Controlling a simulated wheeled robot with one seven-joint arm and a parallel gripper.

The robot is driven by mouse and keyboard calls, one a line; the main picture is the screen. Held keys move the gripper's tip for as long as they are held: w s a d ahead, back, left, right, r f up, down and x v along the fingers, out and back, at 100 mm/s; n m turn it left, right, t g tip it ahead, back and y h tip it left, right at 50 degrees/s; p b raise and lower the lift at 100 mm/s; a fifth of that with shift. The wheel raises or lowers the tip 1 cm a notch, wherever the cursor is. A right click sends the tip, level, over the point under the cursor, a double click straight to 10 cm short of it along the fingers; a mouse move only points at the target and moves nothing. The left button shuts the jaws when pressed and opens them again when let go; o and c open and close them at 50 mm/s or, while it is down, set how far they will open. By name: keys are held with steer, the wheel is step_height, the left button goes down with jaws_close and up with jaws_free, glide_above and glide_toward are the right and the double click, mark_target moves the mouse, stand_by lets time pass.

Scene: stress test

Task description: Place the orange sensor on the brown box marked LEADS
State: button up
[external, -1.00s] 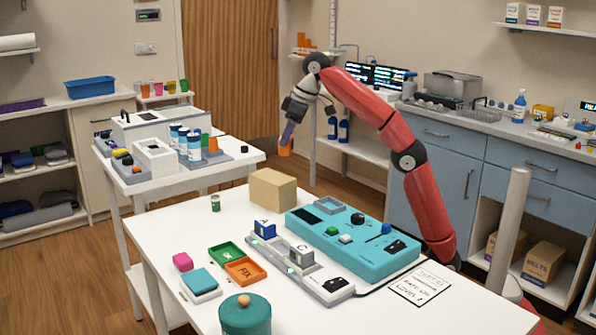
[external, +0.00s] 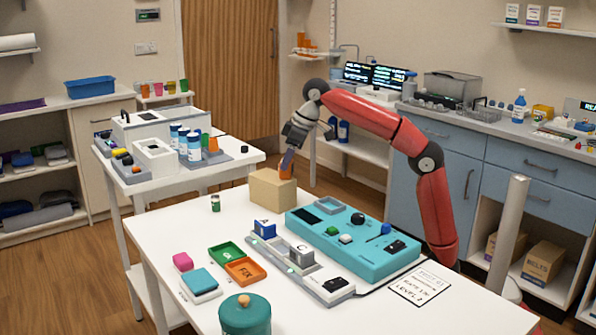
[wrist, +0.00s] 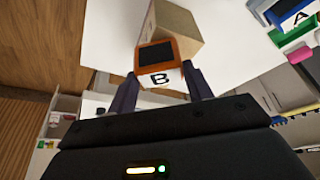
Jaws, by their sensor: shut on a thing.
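The orange sensor (wrist: 174,48) has a dark square face and a white side marked B; it sits between my fingers in the wrist view. In the external view it (external: 286,171) is small and partly hidden. My gripper (external: 288,160) is shut on it and points down at the back right of a plain tan-brown box (external: 270,190) on the white table. The box also shows just beyond the sensor in the wrist view (wrist: 178,22). I cannot tell whether sensor and box touch. No LEADS marking is readable on the box.
A teal panel (external: 375,262) with knobs, a grey rail with blocks, and green and orange trays (external: 245,271) stand in front of the box. A small green jar (external: 215,203) is left of it. A box marked BELTS (external: 543,262) sits on a low shelf at right.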

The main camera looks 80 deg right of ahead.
steer(key=o, duration=1)
steer(key=shift+f, duration=0.1)
steer(key=shift+r, duration=0.25)
steer(key=p+v, duration=0.2)
steer(key=v, duration=0.9)
steer(key=shift+s+r, duration=0.15)
steer(key=shift+r, duration=0.2)
